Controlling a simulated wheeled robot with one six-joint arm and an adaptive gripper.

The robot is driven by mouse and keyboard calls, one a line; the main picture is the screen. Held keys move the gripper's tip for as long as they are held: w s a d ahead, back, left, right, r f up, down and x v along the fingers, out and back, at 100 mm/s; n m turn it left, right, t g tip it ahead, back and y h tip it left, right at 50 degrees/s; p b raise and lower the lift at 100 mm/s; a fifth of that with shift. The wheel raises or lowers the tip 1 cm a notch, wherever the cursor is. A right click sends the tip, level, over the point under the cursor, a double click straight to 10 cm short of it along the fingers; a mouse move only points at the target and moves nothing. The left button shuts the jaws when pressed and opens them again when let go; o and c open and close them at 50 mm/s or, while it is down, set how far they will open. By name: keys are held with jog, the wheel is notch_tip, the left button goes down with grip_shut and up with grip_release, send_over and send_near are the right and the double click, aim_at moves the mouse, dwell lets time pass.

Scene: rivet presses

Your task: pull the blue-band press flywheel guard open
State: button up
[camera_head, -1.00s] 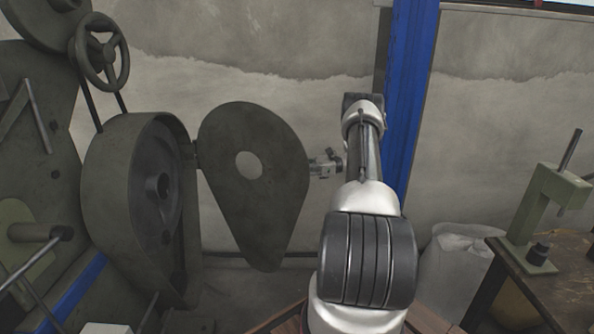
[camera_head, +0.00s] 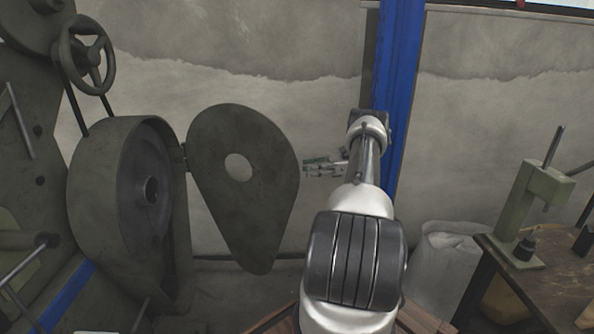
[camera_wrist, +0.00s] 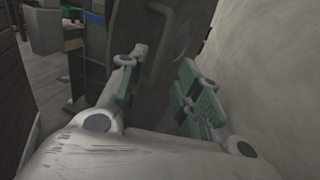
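The flywheel guard (camera_head: 260,215) is a dark teardrop plate with a round hole, in the head view. It stands swung out to the right of its round housing (camera_head: 88,200), hinged at its left edge, so the flywheel inside (camera_head: 150,215) shows. A blue band (camera_head: 68,300) runs on the press below. My gripper (camera_head: 308,167) is just right of the guard's right edge, seemingly apart from it. In the wrist view, my gripper's green-padded fingers (camera_wrist: 162,88) are spread with nothing between them. A dark panel with a curved handle (camera_wrist: 165,35), seemingly the guard, lies beyond them.
A blue post (camera_head: 399,80) stands against the grey wall behind my arm. A bench (camera_head: 550,275) with a small green press (camera_head: 530,210) stands at the right. A pale bag (camera_head: 445,260) is on the floor beside it.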

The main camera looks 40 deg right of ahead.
jog(key=shift+v, duration=1.25)
jog(key=shift+c, duration=0.4)
jog(key=shift+s+d, duration=0.2)
jog(key=shift+d, duration=0.05)
jog(key=c, duration=0.3)
jog(key=shift+s+d+r+t, duration=0.2)
jog(key=shift+s+d+t, duration=0.1)
jog(key=shift+s+d, duration=0.4)
jog(key=c, duration=0.4)
jog(key=shift+s+d+f+m+t, duration=0.15)
jog(key=shift+s+m+t, duration=0.1)
jog(key=shift+s+m, duration=0.2)
jog(key=shift+s+f+m+t, duration=0.15)
jog(key=shift+s+m+t, duration=0.15)
jog(key=shift+s, duration=0.25)
grip_shut()
jog(key=m+t+h, duration=0.8)
jog(key=m+h, duration=0.3)
jog(key=m, duration=1.5)
send_near(291, 209)
jog(key=s+a+r, duration=0.3)
jog(key=s+a, duration=0.2)
jog(key=a, duration=0.1)
jog(key=shift+w+d+f, duration=0.1)
jog(key=shift+w+d, duration=0.1)
jog(key=shift+w, duration=2.7)
jog(key=shift+w+d+f, duration=0.1)
jog(key=shift+w+d, duration=0.05)
jog(key=shift+w, duration=2.75)
